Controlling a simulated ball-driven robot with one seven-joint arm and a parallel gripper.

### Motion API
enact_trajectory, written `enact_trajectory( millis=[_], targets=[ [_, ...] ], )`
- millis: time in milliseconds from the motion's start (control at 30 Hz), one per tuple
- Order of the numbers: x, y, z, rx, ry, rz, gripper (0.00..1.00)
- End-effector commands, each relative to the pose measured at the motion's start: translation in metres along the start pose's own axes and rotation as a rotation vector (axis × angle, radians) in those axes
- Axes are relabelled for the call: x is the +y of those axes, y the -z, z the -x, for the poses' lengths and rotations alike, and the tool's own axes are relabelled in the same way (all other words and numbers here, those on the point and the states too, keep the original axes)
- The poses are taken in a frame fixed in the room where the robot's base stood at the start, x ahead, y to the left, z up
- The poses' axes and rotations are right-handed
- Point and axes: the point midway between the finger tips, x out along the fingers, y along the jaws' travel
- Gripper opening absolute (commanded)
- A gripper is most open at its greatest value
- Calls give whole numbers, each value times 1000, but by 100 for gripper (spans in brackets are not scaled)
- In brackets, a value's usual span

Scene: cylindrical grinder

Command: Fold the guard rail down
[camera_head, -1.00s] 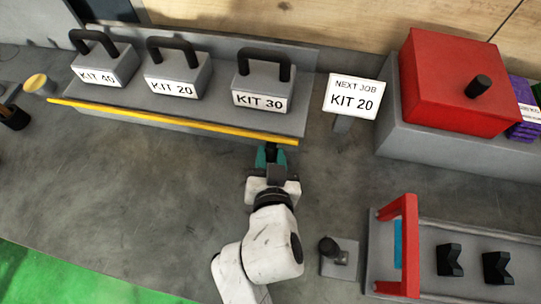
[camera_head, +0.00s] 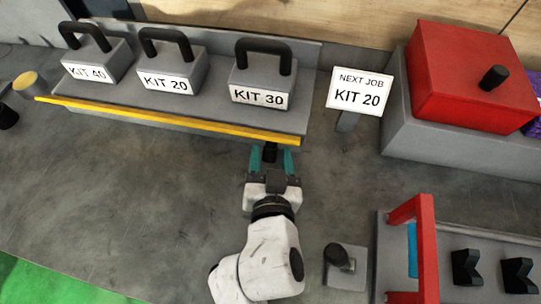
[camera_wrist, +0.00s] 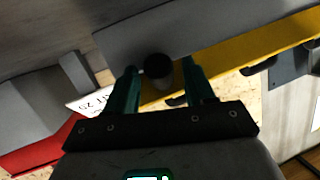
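The guard rail (camera_head: 170,121) is a long yellow bar along the front edge of the grey shelf holding the kit cases. It also shows in the wrist view (camera_wrist: 245,50), running diagonally behind the fingers. A short dark knob (camera_wrist: 158,66) stands out near the rail's right end; its joint to the rail is not clear. My gripper (camera_head: 271,153) is at this right end, with its two teal fingers spread. In the wrist view, the knob lies between the fingers, with a visible gap on each side. I cannot tell how deep it sits between them.
Three handled cases, KIT 40 (camera_head: 92,62), KIT 20 (camera_head: 172,70) and KIT 30 (camera_head: 261,78), stand on the shelf. A KIT 20 sign (camera_head: 358,92) and a red box (camera_head: 465,75) are at right. A red frame (camera_head: 427,245) stands lower right. Bare grey surface lies left of my arm.

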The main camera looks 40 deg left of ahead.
Motion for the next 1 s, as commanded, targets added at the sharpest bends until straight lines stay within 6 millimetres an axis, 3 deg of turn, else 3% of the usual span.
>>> enact_trajectory(
  millis=[367,800,1000],
  targets=[
    [0,-1,7,-2,0,0,56],
    [1,-1,85,-2,-1,-2,56],
    [0,-1,104,-1,0,0,56]
  ],
)
